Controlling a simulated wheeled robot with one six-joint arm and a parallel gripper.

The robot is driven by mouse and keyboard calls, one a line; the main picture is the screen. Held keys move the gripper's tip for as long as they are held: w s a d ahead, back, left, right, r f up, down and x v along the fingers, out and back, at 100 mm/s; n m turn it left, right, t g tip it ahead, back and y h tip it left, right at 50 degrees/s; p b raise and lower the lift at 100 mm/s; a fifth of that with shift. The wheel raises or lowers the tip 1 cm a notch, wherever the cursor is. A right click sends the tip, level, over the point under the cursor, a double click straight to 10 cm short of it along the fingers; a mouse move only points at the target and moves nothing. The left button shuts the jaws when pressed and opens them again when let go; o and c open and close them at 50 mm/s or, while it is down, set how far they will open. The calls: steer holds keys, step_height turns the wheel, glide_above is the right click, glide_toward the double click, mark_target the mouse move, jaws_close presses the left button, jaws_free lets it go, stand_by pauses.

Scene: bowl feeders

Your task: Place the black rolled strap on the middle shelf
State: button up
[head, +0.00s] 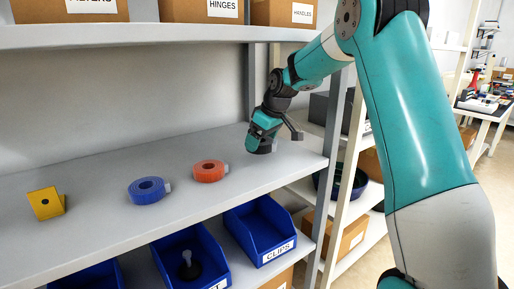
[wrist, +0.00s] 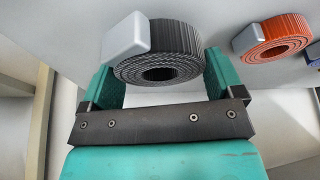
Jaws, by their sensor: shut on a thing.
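The black rolled strap (wrist: 180,42) with its grey buckle end (wrist: 124,40) sits between the two teal fingers of my gripper (wrist: 160,76) in the wrist view. The gripper is shut on it. In the head view my gripper (head: 263,138) is over the right end of the middle shelf (head: 100,180), pointing down. The strap (head: 262,149) is mostly hidden beneath it there, at or just above the shelf surface; I cannot tell whether it touches.
An orange rolled strap (head: 210,171), a blue rolled strap (head: 149,190) and a yellow block (head: 46,203) stand on the same shelf to the left. Cardboard boxes (head: 202,11) are on the shelf above. Blue bins (head: 262,231) are below. A shelf post (head: 339,165) stands right of my gripper.

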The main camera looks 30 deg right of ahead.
steer(key=shift+w+a, duration=0.2)
steer(key=shift+w, duration=0.35)
steer(key=shift+w+f, duration=0.1)
steer(key=shift+f, duration=1.65)
steer(key=shift+f, duration=0.1)
steer(key=o, duration=0.8)
